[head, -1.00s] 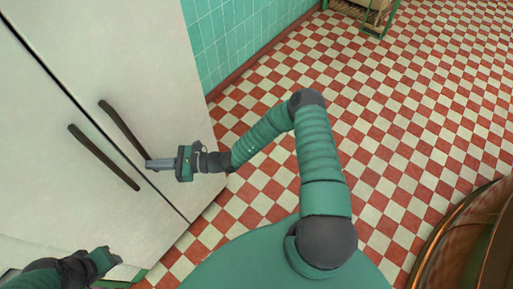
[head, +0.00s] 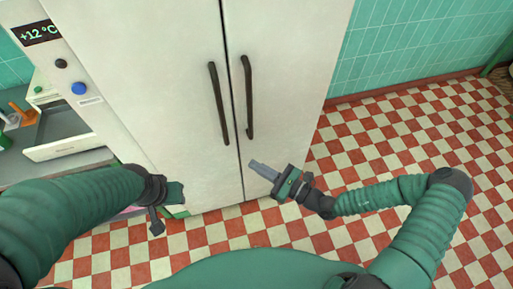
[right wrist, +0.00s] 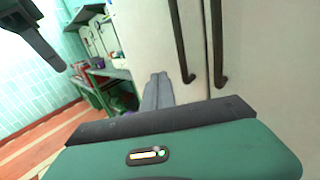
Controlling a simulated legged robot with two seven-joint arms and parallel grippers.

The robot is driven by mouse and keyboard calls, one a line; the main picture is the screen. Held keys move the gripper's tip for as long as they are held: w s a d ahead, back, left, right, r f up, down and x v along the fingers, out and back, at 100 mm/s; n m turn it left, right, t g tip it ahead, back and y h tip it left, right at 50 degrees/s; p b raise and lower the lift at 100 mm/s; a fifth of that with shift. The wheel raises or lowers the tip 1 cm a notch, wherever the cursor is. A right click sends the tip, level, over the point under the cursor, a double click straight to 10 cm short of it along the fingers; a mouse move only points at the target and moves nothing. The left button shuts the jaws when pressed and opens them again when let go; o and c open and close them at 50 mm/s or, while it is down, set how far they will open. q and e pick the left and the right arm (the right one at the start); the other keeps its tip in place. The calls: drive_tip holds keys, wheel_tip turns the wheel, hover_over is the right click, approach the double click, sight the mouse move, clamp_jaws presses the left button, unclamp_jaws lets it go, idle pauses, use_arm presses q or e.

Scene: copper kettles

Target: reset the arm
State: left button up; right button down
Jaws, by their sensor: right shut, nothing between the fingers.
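My right arm comes in from the right in the head view, bent at the elbow. Its gripper (head: 258,166) is shut and empty, in front of the lower part of the fridge doors. In the right wrist view its closed fingers (right wrist: 158,92) point toward the fridge. My left arm comes in from the left in the head view. Its gripper (head: 168,212) is low near the bottom left of the fridge, and its fingers do not show clearly enough to tell open from shut.
A white two-door fridge (head: 170,70) with dark handles stands ahead, both doors closed. A counter with an open drawer (head: 66,147) is at the left. Checkered floor (head: 400,145) lies clear at the right, below a teal tiled wall (head: 425,45).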

drive_tip(key=s+a+f+n+g+b, duration=0.1)
drive_tip(key=s+a+f+n+g, duration=0.2)
drive_tip(key=s+n+g, duration=0.8)
drive_tip(key=s+d+f+n+g+h, duration=0.2)
drive_tip(key=s+d+n+g+h, duration=0.1)
drive_tip(key=s+d+n+h, duration=0.35)
use_arm(q)
drive_tip(key=f, duration=0.1)
drive_tip(key=b, duration=0.1)
drive_tip(key=f, duration=0.1)
drive_tip(key=shift+s+a+f+b, duration=0.15)
drive_tip(key=shift+s+f+b, duration=0.1)
drive_tip(key=shift+f+b, duration=0.15)
use_arm(e)
drive_tip(key=w+d+r+n+t+h, duration=0.5)
drive_tip(key=w+d+r+n+h, duration=0.1)
drive_tip(key=d, duration=0.5)
wheel_tip(320, 180, up, 3)
drive_tip(key=shift+n+h, duration=0.85)
drive_tip(key=shift+n, duration=0.3)
use_arm(q)
drive_tip(key=shift+s+a, duration=0.1)
drive_tip(key=shift+a, duration=0.05)
